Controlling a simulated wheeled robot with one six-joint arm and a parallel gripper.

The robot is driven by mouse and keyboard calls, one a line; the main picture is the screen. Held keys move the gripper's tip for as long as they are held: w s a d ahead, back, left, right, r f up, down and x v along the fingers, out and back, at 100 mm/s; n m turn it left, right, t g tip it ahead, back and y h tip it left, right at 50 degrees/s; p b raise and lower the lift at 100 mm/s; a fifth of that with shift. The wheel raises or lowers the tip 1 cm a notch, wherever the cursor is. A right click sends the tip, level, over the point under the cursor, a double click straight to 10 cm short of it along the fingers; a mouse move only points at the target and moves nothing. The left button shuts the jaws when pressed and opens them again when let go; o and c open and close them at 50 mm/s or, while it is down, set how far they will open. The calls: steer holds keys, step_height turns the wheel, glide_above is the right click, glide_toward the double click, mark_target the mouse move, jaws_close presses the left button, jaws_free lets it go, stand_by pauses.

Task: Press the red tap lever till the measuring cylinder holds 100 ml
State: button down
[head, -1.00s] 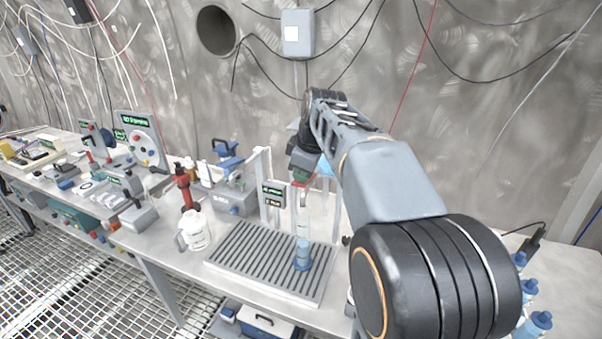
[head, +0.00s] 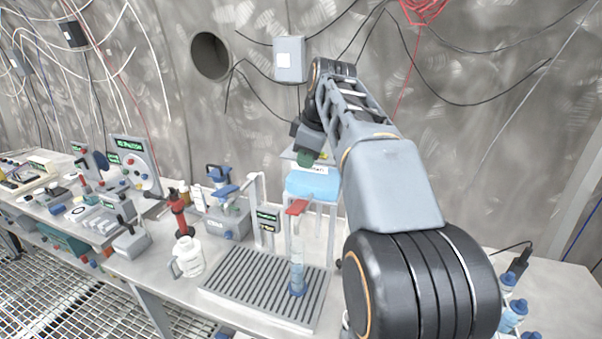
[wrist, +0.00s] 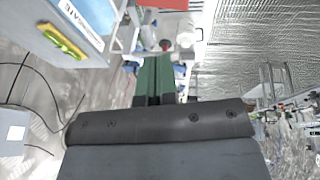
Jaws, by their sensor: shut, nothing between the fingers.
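The red tap lever (head: 298,207) sticks out below the front of a blue tank (head: 318,184), above the measuring cylinder (head: 297,268). The clear cylinder stands upright on the grooved tray and holds pale blue liquid in its lower part. I cannot read its level or graduations. My gripper (head: 305,160) is shut and empty, its green fingertips above the lever and apart from it. In the wrist view the shut green fingers (wrist: 153,80) point up the picture toward a red patch, probably the lever (wrist: 160,4). The tank (wrist: 75,25) is at upper left.
The grooved tray (head: 245,290) lies under the tap frame, with a small green-lit display (head: 268,220) on its post. A white jug (head: 188,257) and a red-topped stand (head: 178,215) are to the left. Blue-capped bottles (head: 513,315) stand at lower right.

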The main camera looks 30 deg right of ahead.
steer(key=shift+v, duration=0.8)
steer(key=shift+w+d, duration=0.1)
stand_by(1.0)
steer(key=s+a+f+m, duration=0.4)
steer(key=s+f, duration=0.3)
steer(key=f, duration=0.4)
steer(key=s+a+f+m+h, duration=0.1)
steer(key=s+a+f+m, duration=0.4)
steer(key=f, duration=0.5)
steer(key=s+a, duration=0.1)
steer(key=a, duration=0.1)
steer(key=shift+s+a+f+t, duration=0.25)
steer(key=shift+s+f+t, duration=0.1)
steer(key=shift+f+t, duration=0.05)
steer(key=shift+s, duration=0.1)
